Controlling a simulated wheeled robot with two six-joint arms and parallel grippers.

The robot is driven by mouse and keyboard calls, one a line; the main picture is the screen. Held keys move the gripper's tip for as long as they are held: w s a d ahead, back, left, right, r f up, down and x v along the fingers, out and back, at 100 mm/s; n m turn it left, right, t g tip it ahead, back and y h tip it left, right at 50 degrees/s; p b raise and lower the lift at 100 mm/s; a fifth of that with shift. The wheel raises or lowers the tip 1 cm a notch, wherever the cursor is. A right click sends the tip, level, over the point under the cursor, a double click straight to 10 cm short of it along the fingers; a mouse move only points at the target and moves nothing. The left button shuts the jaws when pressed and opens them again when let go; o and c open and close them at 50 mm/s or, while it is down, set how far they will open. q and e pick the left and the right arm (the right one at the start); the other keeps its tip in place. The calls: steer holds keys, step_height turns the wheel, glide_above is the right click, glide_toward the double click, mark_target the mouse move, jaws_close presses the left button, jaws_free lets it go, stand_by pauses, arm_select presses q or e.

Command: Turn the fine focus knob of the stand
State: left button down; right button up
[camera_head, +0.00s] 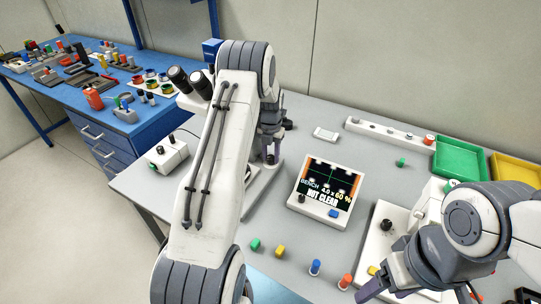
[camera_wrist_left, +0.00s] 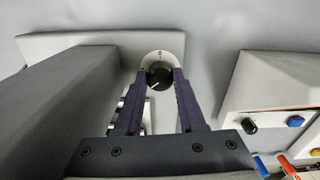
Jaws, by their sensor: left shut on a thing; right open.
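The black fine focus knob (camera_wrist_left: 160,76), with a white pointer line, stands on a pale round dial plate in the left wrist view. My left gripper (camera_wrist_left: 160,78) is shut on the knob, one purple fingertip on each side. In the head view my left gripper (camera_head: 270,150) is beside the stand (camera_head: 260,190), and my arm hides much of the stand and the knob. The dark eyepieces (camera_head: 190,82) show left of my arm. My right gripper (camera_head: 415,290) is open at the lower right, partly cut off by the frame.
A tilted display (camera_head: 322,188) reads "NOT CLEAR" right of the stand. Small coloured pegs (camera_head: 280,251) stand along the table front. A white machine base (camera_head: 385,235) is beside my right arm. Green (camera_head: 460,158) and yellow (camera_head: 515,170) trays are at the back right. A control box (camera_head: 166,153) stands left.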

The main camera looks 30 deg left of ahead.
mark_target(271, 157)
arm_select(q)
steer(key=shift+n, duration=0.5)
steer(key=c, duration=0.5)
jaws_free()
steer(key=shift+r, duration=0.1)
step_height(271, 157, up, 10)
steer(key=b, duration=0.1)
steer(key=shift+r, duration=0.15)
